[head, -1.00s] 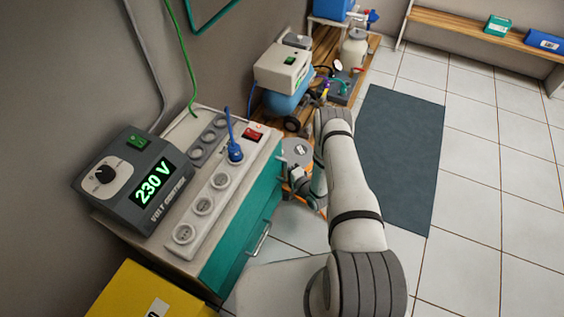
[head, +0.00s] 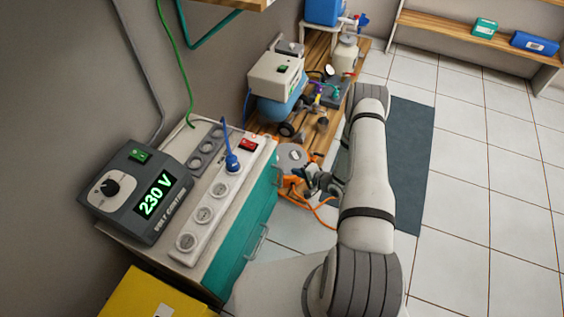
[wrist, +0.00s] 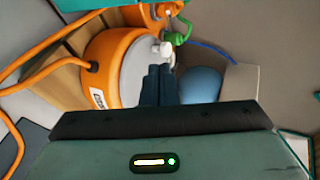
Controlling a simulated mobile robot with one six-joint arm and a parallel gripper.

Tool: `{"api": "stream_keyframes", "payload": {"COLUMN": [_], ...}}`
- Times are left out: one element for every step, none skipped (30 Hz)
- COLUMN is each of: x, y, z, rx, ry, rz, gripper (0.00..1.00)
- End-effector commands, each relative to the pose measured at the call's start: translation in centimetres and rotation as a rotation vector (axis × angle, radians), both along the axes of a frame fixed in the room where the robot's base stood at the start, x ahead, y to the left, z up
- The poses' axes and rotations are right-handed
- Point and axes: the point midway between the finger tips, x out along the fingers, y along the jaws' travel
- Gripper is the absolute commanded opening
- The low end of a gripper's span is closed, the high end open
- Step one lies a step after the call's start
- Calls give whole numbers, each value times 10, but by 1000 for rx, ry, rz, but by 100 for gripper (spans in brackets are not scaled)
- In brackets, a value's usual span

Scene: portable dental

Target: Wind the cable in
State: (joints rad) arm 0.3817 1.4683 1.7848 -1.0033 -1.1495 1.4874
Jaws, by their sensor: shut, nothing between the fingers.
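The orange cable reel (wrist: 106,50) with a grey round face (wrist: 133,72) stands close ahead of my gripper in the wrist view. A small white knob (wrist: 162,48) sticks out near the face's edge, just beyond my gripper's tips (wrist: 158,70). The fingers are shut and empty; I cannot tell whether they touch the knob. Orange cable (wrist: 18,70) leaves the reel and loops at the left. In the head view the reel's face (head: 292,156) is beside my gripper (head: 312,178), and orange cable (head: 322,212) lies below them on the floor.
A teal cabinet (head: 243,228) carries a voltage unit (head: 136,190) and a socket strip with a blue plug (head: 233,162). A compressor with a blue tank (head: 280,105) stands behind the reel. Tiled floor (head: 470,190) and a dark mat (head: 410,150) are clear at the right.

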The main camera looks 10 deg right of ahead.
Motion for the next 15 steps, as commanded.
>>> {"api": "stream_keyframes", "payload": {"x": [5, 5, 6, 6, 7, 7, 7, 8, 10, 12, 15, 19, 22, 26, 31], "y": [-13, -18, -25, -28, -31, -33, -34, -34, -32, -30, -28, -24, -21, -18, -13], "z": [10, 12, 14, 15, 16, 15, 14, 13, 10, 8, 5, 1, -3, -6, -12], "rx": [-33, -50, -70, -83, -92, -101, -106, -108, -109, -109, -109, -109, -109, -109, -109], "ry": [26, 44, 64, 76, 86, 96, 101, 103, 105, 103, 103, 102, 102, 102, 102], "rz": [9, 16, 21, 26, 28, 31, 32, 34, 35, 35, 36, 37, 37, 37, 38], "gripper": [0, 0, 0, 0, 0, 0, 0, 0, 0, 0, 0, 0, 0, 0, 0]}}
